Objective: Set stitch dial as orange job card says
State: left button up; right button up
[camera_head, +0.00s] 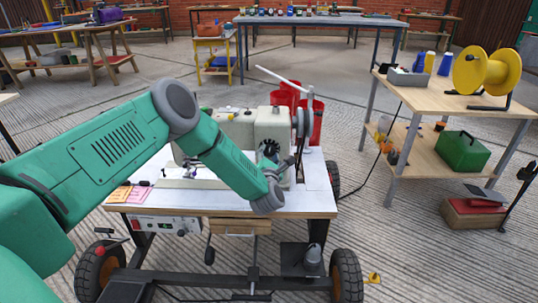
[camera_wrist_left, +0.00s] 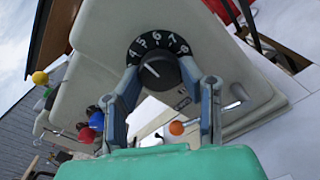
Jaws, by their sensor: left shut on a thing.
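The cream sewing machine (camera_head: 240,128) stands on a wheeled table (camera_head: 310,207). Its black stitch dial (camera_wrist_left: 153,42) with white numbers fills the upper middle of the left wrist view; 4 to 8 are readable. The dial's knob (camera_wrist_left: 158,72) has a white pointer line slanting to the upper left, roughly towards 4 or 5. My left gripper (camera_head: 273,150) is at the machine's near right side, its fingers shut on the knob from both sides. An orange job card (camera_head: 119,193) lies on the table's left end beside a paler card (camera_head: 139,194); their writing is too small to read.
Red bins (camera_head: 317,118) stand behind the machine. A wooden shelf table (camera_head: 455,98) with a yellow spool (camera_head: 487,70) is at the right, a green box (camera_head: 462,151) on its lower shelf. A control box (camera_head: 170,227) hangs under the table's front edge.

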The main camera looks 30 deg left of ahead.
pick_arm(q)
jog(key=m, duration=0.3)
jog(key=shift+d+m+p, duration=0.2)
jog(key=shift+m+p, duration=0.1)
jog(key=shift+m, duration=0.1)
jog(key=m, duration=0.3)
jog(key=shift+d+m+p, duration=0.1)
jog(key=shift+m+p, duration=0.3)
jog(key=m, duration=0.4)
jog(key=shift+d+f+p, duration=0.1)
jog(key=shift+f+p, duration=0.1)
jog(key=shift+p, duration=0.2)
jog(key=shift+s+f+m, duration=0.1)
jog(key=shift+m, duration=0.7)
jog(key=o, duration=1.1)
jog(key=shift+o, duration=0.2)
